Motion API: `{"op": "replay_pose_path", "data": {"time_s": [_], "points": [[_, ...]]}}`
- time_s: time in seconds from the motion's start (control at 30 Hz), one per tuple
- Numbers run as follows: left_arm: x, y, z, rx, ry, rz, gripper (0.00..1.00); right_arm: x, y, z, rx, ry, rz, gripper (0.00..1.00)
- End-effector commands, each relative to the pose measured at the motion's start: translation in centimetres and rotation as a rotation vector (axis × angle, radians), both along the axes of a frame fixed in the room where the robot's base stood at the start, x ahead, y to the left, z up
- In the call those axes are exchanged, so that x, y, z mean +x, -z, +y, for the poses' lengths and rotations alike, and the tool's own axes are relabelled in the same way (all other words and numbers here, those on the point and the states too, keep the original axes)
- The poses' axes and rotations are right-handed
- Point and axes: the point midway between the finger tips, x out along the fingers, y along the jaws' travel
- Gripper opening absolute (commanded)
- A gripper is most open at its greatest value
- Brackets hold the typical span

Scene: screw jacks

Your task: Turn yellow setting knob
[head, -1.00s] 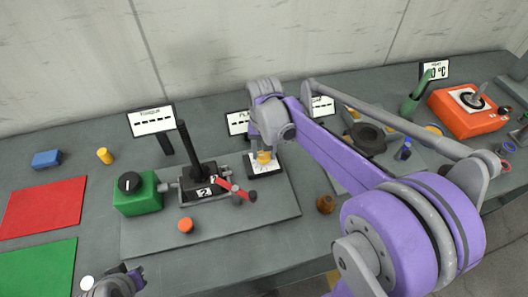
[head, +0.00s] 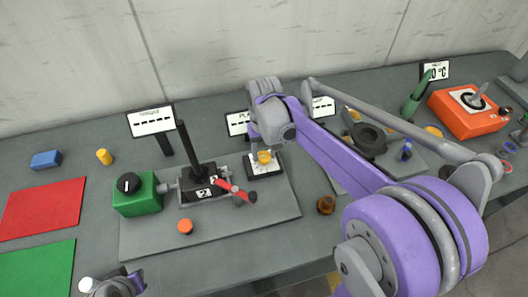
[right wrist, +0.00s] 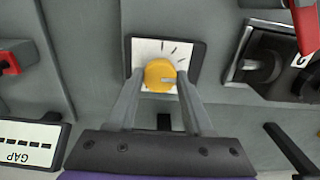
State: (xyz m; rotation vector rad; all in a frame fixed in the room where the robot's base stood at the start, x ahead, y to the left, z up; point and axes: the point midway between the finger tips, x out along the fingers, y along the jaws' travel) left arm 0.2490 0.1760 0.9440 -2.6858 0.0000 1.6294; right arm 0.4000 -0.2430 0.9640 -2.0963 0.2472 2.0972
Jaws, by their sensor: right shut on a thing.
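The yellow setting knob (head: 264,156) sits on a white dial plate with a dark frame (head: 265,169), on the grey bench. In the right wrist view the knob (right wrist: 160,75) shows a pale pointer mark facing right, and tick marks lie on the plate (right wrist: 145,50) around it. My right gripper (right wrist: 160,82) is shut on the knob, one finger on each side. In the head view my right gripper (head: 262,150) comes down over the knob from above and partly hides it. My left gripper (head: 118,286) is at the bottom left edge, its fingers unclear.
A screw jack with a black post (head: 188,150) and red handle (head: 228,187) stands left of the knob. A green box with a black dial (head: 136,192) is further left. An orange button (head: 185,226) and brown knob (head: 326,205) are in front. Displays stand behind.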

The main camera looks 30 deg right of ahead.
Motion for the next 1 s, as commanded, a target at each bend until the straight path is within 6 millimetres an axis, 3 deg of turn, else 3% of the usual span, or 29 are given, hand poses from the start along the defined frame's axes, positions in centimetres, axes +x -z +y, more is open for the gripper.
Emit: {"op": "replay_pose_path", "data": {"time_s": [0.03,0.17,0.57,1.0], "points": [[0.0,0.0,0.0,0.000,0.000,0.000,0.00,0.0,-0.1,0.0,0.000,0.000,-0.001,0.56],[0.0,0.0,0.0,0.000,0.000,0.000,0.00,0.0,0.0,0.0,0.000,0.001,-0.001,0.80],[0.0,-0.1,0.0,0.000,0.000,-0.001,0.00,0.0,-0.8,0.0,0.000,0.001,-0.001,0.81],[0.3,-0.8,0.0,0.000,0.000,-0.006,0.00,0.0,-8.9,0.0,0.000,0.001,-0.001,0.81]]}}
